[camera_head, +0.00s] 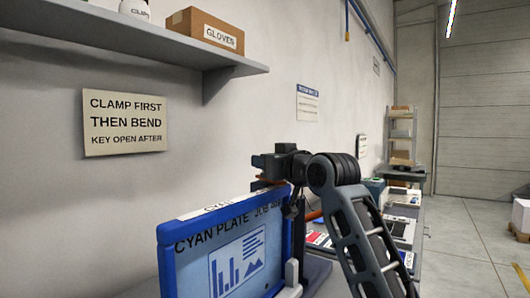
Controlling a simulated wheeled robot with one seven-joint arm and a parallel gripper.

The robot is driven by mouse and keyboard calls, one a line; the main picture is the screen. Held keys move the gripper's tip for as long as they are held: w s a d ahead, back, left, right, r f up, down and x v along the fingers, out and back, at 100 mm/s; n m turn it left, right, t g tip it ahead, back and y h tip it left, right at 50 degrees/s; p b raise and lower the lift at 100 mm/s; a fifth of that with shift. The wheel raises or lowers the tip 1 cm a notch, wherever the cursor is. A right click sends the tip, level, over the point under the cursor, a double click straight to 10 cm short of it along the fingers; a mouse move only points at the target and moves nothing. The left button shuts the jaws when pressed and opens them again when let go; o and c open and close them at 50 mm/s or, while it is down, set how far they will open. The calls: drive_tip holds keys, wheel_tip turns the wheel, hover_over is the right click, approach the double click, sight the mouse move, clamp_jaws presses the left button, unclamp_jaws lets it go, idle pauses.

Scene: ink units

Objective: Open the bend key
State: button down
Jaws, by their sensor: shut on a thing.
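My arm rises from the bottom right, and its dark wrist bends left above the cyan plate job board (240,262). My gripper (292,208) shows only in part, as dark pieces below the wrist at the board's right edge. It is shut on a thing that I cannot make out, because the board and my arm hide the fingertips. An orange bar (313,215) shows just right of the gripper, partly behind my arm. I cannot tell whether it is the bend key. A wall sign (123,122) reads "Clamp first then bend, key open after".
The blue-framed board stands upright close in front and blocks the bench behind it. A shelf (150,45) with a gloves box (206,31) juts out at upper left. A cluttered bench (403,212) runs back on the right. The floor (465,245) farther right is mostly clear.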

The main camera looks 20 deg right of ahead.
drive_tip(key=shift+r+m+h+p, duration=0.1)
drive_tip(key=shift+m+h+p, duration=0.5)
drive_tip(key=shift+h, duration=0.5)
drive_tip(key=shift+t, duration=0.3)
drive_tip(key=c, duration=1)
unclamp_jaws()
drive_tip(key=shift+c, duration=0.2)
drive_tip(key=s, duration=0.4)
drive_tip(key=s+b, duration=0.1)
drive_tip(key=s, duration=0.2)
drive_tip(key=shift+d, duration=0.4)
drive_tip(key=shift+s, duration=0.35)
drive_tip(key=shift+c, duration=0.4)
